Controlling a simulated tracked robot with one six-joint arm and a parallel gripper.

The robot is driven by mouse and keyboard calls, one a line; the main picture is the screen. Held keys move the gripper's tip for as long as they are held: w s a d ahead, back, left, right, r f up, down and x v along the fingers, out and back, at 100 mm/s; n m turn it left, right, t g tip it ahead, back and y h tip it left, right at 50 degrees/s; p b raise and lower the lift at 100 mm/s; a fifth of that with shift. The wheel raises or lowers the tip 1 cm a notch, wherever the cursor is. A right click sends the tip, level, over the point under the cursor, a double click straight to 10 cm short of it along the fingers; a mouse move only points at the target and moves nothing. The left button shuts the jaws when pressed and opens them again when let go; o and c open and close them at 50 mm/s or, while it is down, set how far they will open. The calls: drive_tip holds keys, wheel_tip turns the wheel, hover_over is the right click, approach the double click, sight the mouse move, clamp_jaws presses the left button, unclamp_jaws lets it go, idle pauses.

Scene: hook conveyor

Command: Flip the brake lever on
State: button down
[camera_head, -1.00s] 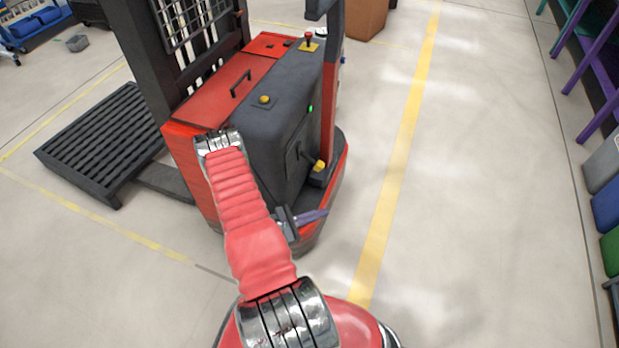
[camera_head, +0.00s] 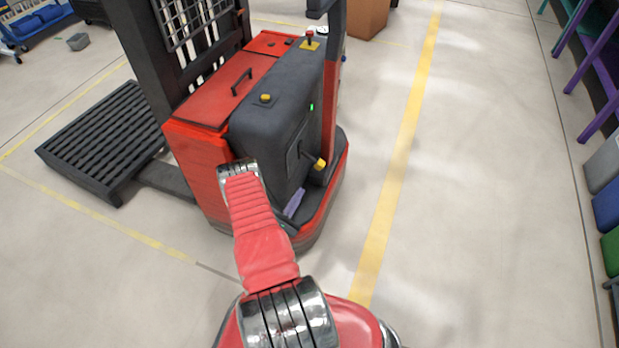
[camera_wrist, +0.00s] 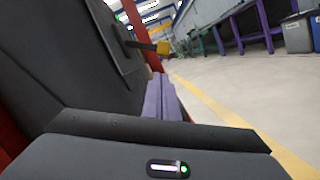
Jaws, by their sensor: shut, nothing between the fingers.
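The brake lever (camera_head: 317,162) is a short dark arm with a yellow end. It juts out from the dark side panel of a red and black forklift (camera_head: 270,120). In the wrist view the lever (camera_wrist: 160,47) sticks out to the right, beyond and above my fingertips. My gripper (camera_head: 294,204) has purple fingers and is shut and empty. It is low beside the forklift, below and left of the lever in the head view. In the wrist view the fingers (camera_wrist: 163,97) point toward the lever area, with a visible gap to its yellow end. My wrist partly hides the forklift's lower side.
The forklift's red base rim (camera_head: 335,180) curves below the lever. A black slatted pallet (camera_head: 100,140) lies to the left. A yellow floor line (camera_head: 395,160) runs along the right, with clear floor around it. Purple benches and bins stand at the far right.

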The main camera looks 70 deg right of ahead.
sight(312, 159)
drive_tip(key=shift+d, duration=0.1)
drive_tip(key=x, duration=1)
